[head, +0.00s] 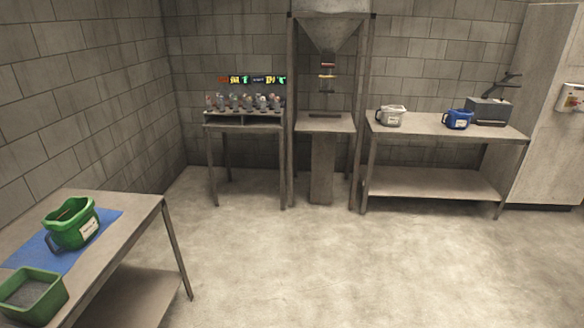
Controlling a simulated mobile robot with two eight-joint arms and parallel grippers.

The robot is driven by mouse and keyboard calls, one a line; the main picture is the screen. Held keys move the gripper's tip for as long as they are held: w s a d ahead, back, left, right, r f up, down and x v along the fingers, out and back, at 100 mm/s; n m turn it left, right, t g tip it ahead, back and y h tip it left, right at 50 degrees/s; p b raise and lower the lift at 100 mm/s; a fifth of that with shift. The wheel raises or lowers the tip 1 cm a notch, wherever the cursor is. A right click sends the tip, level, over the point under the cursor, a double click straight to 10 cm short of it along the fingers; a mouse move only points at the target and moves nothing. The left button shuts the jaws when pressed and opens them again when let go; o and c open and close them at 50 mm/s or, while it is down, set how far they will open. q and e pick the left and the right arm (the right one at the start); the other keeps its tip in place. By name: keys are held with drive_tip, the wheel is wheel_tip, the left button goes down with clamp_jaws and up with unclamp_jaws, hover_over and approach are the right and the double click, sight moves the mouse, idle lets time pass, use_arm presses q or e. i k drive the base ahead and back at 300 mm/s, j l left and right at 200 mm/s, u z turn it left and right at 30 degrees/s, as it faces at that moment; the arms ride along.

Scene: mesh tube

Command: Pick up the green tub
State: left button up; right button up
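A green tub (72,226) with a dark handle and a white label stands upright on a blue mat (103,222) on the near-left table. A second green container (58,296), open and box-shaped with grey contents, stands in front of it at the lower left, partly cut off by the frame edge. Neither of my grippers shows in the head view.
The near-left table (140,212) has a lower shelf. A white tub (390,117), a blue tub (458,120) and a grey machine (490,111) stand on the back-right table (425,123). A hopper (331,32) stands at the back centre. The middle floor is clear.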

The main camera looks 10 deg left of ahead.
sight(30, 296)
drive_tip(key=u, duration=2.35)
drive_tip(key=i+l+u, duration=0.3)
drive_tip(key=i+l, duration=0.15)
drive_tip(key=i+l+u, duration=0.3)
drive_tip(key=i+l, duration=0.3)
drive_tip(key=i+l+u, duration=0.3)
drive_tip(key=i+l, duration=0.15)
drive_tip(key=l, duration=0.25)
